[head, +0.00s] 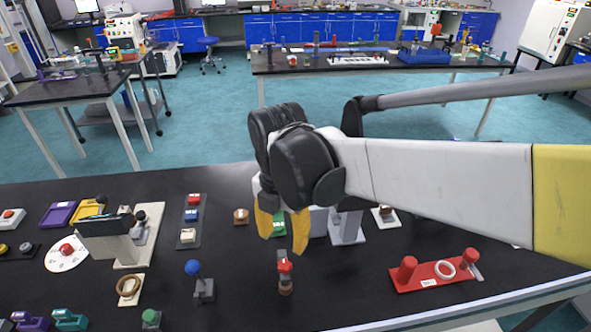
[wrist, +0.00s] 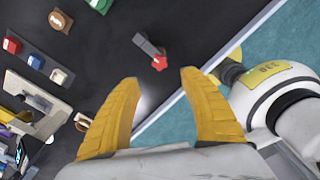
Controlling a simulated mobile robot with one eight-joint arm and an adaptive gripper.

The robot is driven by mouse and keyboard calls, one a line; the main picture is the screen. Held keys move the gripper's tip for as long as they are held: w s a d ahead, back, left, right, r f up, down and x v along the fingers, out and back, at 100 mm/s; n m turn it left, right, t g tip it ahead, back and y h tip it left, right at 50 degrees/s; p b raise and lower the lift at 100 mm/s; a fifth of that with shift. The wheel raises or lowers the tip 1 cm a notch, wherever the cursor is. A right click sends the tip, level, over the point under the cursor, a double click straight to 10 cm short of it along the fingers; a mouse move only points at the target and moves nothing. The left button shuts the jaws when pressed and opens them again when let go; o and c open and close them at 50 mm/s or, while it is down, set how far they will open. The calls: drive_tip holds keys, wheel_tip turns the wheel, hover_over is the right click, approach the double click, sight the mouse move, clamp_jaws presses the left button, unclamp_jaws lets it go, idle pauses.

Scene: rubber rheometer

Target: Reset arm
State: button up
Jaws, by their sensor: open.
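My gripper (head: 283,228) hangs over the middle of the black bench, its yellow fingers pointing down. In the wrist view my gripper (wrist: 160,110) shows two yellow fingers spread wide apart with nothing between them. My arm reaches in from the right with a white link and a yellow section. A small red-topped device (head: 285,268) stands on the bench just in front of the fingers. It also shows beyond the fingertips in the wrist view (wrist: 157,58), apart from them.
A blue-knobbed lever (head: 193,268) stands left of the gripper. A red base (head: 437,277) with posts and a white ring lies at the right. A strip of colored buttons (head: 188,222) and a grey-beige device (head: 112,240) stand at the left. The bench's front right edge shows.

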drive_tip(key=shift+r, duration=0.7)
drive_tip(key=s+d+m+t, duration=0.2)
drive_tip(key=d+m+t, duration=0.1)
drive_tip(key=d+m, duration=0.9)
drive_tip(key=s+d+m+t+b, duration=0.1)
drive_tip(key=s+d+m+t, duration=0.2)
drive_tip(key=d+m, duration=1)
drive_tip(key=m+t, duration=0.1)
drive_tip(key=m, duration=0.5)
drive_tip(key=shift+s+d+r, duration=0.2)
drive_tip(key=shift+d, duration=0.05)
